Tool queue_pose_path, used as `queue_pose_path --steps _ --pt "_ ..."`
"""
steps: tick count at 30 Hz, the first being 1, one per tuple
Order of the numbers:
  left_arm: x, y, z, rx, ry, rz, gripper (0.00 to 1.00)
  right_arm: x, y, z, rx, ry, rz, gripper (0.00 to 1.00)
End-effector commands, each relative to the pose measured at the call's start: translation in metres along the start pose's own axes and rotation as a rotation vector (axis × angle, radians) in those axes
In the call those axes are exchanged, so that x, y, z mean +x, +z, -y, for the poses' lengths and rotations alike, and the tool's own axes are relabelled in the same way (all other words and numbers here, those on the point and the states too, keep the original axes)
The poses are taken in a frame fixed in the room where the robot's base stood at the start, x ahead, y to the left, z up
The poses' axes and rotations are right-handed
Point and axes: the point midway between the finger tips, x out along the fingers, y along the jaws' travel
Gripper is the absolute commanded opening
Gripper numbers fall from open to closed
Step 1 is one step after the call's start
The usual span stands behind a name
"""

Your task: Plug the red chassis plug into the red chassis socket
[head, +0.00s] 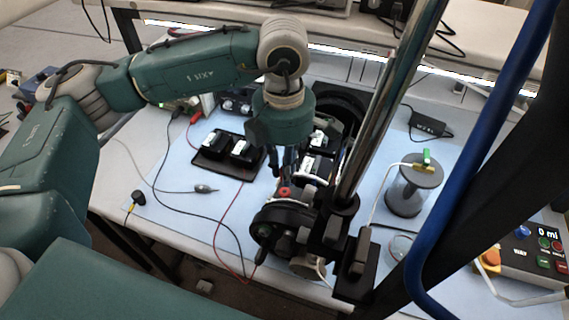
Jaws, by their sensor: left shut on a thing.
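My left gripper (285,181) points down over a round black chassis (282,216). Its dark fingers are shut on the red chassis plug (285,192), of which only a small red part shows at the fingertips. The red chassis socket cannot be told apart from the plug here; the fingers and plug cover that spot on top of the chassis. I cannot tell whether the plug is seated or just above. My right gripper is not in view.
A chrome post (383,110) with black clamps (340,228) stands close right of the chassis. A dark tray (218,166) with black boxes lies left. A spool (412,190) and control box (535,243) are right. A red wire (228,212) crosses the blue mat (180,175).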

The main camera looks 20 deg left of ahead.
Motion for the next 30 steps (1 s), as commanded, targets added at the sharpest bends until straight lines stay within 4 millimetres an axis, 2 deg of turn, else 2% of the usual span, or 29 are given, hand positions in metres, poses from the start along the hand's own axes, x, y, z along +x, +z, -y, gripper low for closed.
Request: queue_pose_path --steps 5,12,30 --pt "0.020 -0.001 0.000 0.000 0.001 -0.001 0.00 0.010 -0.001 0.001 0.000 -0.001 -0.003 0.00" --pt "0.035 -0.001 0.000 0.000 0.000 0.000 0.00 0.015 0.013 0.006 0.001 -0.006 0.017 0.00" --pt "0.035 -0.001 0.000 -0.001 0.001 0.000 0.00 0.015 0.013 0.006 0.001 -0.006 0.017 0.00"
